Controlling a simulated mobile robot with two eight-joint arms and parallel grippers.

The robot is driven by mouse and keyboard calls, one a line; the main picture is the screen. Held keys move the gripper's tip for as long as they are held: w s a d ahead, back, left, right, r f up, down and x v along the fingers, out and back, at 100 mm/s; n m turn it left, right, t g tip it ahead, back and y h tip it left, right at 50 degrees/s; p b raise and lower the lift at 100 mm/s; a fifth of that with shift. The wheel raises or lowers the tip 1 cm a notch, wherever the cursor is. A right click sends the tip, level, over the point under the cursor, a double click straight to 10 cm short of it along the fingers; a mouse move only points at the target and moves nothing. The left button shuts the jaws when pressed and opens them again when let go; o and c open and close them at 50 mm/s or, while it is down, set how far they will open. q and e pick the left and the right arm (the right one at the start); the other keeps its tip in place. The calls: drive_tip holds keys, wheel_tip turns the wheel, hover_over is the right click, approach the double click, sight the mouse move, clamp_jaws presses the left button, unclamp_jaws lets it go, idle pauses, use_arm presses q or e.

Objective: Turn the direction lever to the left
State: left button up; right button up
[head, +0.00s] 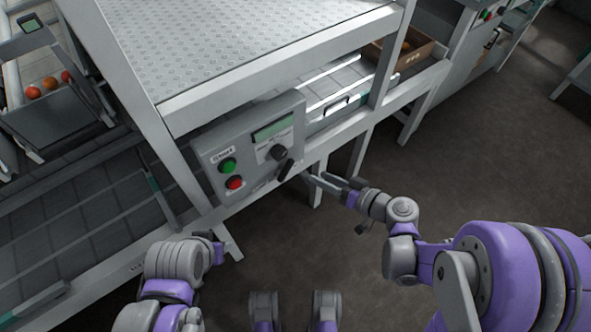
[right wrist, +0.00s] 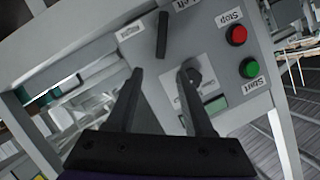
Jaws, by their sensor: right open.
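The direction lever is a short black bar (head: 285,168) low on the right of the grey control panel (head: 208,160). In the right wrist view, which shows the panel upside down, the lever (right wrist: 162,35) stands nearly upright beyond my fingertips. My right gripper (head: 318,183) is open and empty, just right of the lever and below the panel's lower right corner. In the wrist view its fingers (right wrist: 160,72) are apart, with the lever ahead of the gap and apparently untouched. My left gripper (head: 217,245) is low, below the panel; its fingers do not show clearly.
The panel has a green button (head: 228,165), a red button (head: 235,183), a display (head: 272,131) and a round black knob (head: 279,153). In the wrist view the right finger partly covers the knob (right wrist: 191,70). A machine leg (head: 358,150) stands behind my right gripper.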

sight(292, 164)
drive_tip(key=b+x, duration=0.1)
drive_tip(key=x, duration=0.9)
drive_tip(key=shift+w+a, duration=0.1)
drive_tip(key=shift+a, duration=0.15)
clamp_jaws()
idle(1.0)
